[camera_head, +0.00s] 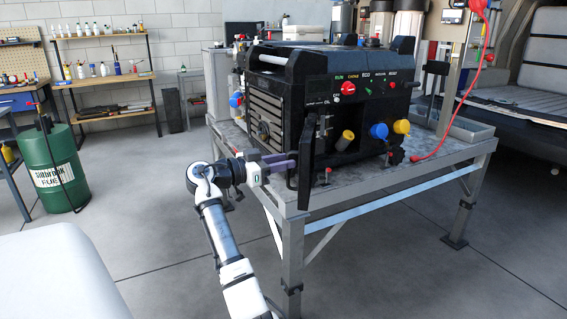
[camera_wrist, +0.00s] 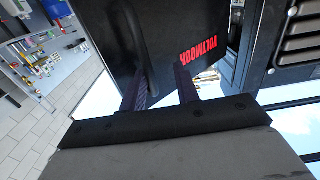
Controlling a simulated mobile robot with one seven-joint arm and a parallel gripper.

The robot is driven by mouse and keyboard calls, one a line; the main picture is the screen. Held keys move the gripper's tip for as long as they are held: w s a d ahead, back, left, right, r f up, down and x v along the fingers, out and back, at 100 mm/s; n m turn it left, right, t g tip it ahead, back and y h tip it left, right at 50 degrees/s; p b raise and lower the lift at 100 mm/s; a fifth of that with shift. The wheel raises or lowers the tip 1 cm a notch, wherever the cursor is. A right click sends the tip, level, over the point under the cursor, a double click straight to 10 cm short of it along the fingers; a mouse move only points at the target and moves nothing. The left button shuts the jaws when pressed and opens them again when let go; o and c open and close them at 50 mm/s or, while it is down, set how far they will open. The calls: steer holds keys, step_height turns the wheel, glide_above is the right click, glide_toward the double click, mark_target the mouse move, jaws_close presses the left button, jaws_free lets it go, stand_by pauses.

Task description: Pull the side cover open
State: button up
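The side cover (camera_head: 307,168) is a black panel at the machine's near corner, standing out from the body at an angle. In the wrist view the cover (camera_wrist: 172,38) shows upside-down red lettering and a black bar handle (camera_wrist: 141,45). My gripper (camera_head: 292,163) is at the cover's handle side. In the wrist view its two fingers (camera_wrist: 161,88) are spread apart, with the handle close to the left finger and open space toward the right one. Whether the finger touches the handle is unclear.
The black machine (camera_head: 350,87) stands on a grey metal table (camera_head: 400,180). Blue and yellow knobs stick out of its front. A red hose (camera_head: 462,100) hangs at the right. A green drum (camera_head: 55,165) and shelves stand at the left. The floor before the table is clear.

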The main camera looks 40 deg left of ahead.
steer(key=b+v, duration=0.2)
steer(key=v, duration=1.1)
